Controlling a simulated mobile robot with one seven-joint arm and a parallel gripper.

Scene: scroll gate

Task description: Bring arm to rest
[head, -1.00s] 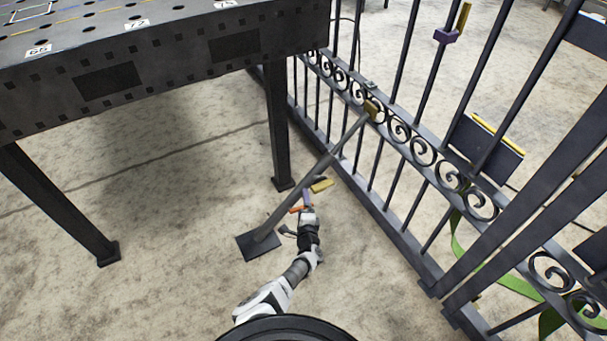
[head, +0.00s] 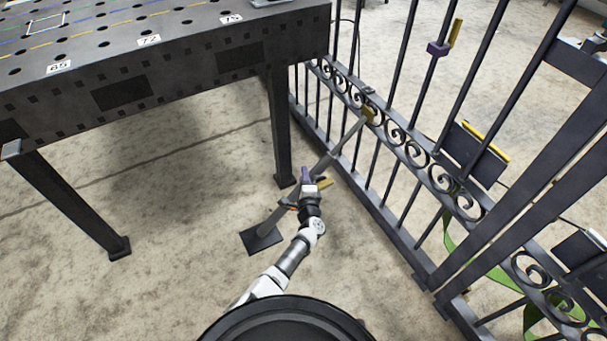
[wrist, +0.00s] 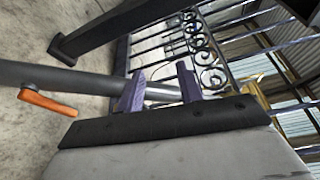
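My gripper (head: 306,178) is low over the floor, in front of the diagonal grey brace as the head view sees it. In the wrist view its two purple fingers (wrist: 160,82) stand apart with nothing held between them. The brace (head: 340,145) runs from a dark foot plate (head: 262,240) up to a yellow end piece (head: 369,115) at the gate. In the wrist view the brace's tube (wrist: 75,78) passes behind the fingers, and an orange handle (wrist: 46,103) sticks out from it. I cannot tell how close the fingers are to the tube.
A dark perforated table (head: 180,60) stands at the left, its near leg (head: 280,130) just beyond the brace. The black scroll gate (head: 410,160) runs along the right. Green strap (head: 480,262) lies behind it. The floor (head: 160,260) at left front is clear.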

